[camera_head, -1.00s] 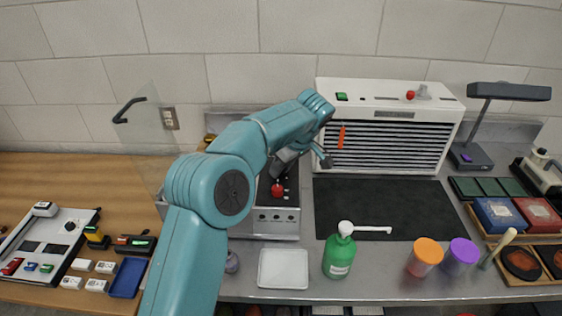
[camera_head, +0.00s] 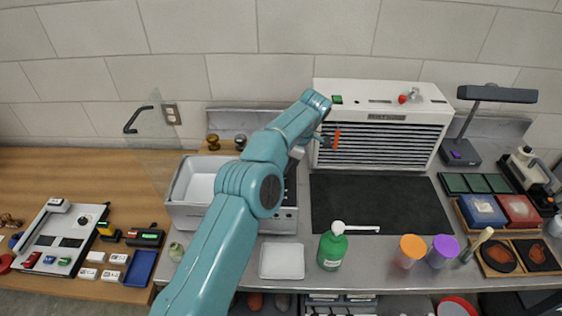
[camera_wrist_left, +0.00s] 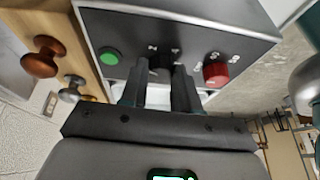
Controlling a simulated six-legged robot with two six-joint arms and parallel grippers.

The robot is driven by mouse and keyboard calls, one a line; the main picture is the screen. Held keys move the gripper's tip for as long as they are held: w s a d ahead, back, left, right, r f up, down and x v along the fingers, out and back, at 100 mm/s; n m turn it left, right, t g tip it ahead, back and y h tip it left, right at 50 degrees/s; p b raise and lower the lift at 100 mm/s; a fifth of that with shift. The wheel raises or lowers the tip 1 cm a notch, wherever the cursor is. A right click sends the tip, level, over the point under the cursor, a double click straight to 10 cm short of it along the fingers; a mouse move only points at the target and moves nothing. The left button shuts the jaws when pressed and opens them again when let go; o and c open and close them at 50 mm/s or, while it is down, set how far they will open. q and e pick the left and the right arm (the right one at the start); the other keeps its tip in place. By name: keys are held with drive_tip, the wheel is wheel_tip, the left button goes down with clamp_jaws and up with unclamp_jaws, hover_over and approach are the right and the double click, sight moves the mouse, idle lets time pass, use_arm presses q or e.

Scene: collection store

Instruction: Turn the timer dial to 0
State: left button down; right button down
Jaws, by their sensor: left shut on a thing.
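In the left wrist view a dark control panel (camera_wrist_left: 190,25) carries a green button (camera_wrist_left: 109,57), a red knob (camera_wrist_left: 216,70) and, between them, a black dial (camera_wrist_left: 160,61) with pale marks around it. My left gripper (camera_wrist_left: 158,78) is at the black dial, its two dark fingers on either side of it and shut on it. The marks are too small to read, so the dial's setting cannot be told. In the head view my left arm covers the panel and most of the gripper. My right gripper is not in view.
A white louvred unit (camera_head: 380,145) stands at the back, beside my left arm. A steel basin (camera_head: 190,212) is left of the arm. A green pump bottle (camera_head: 332,250), a white dish (camera_head: 282,261) and two cups stand in front. The black mat (camera_head: 370,212) is clear.

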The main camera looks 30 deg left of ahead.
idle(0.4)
use_arm(q)
drive_tip(key=c, duration=1.1)
unclamp_jaws()
drive_tip(key=shift+r, duration=0.1)
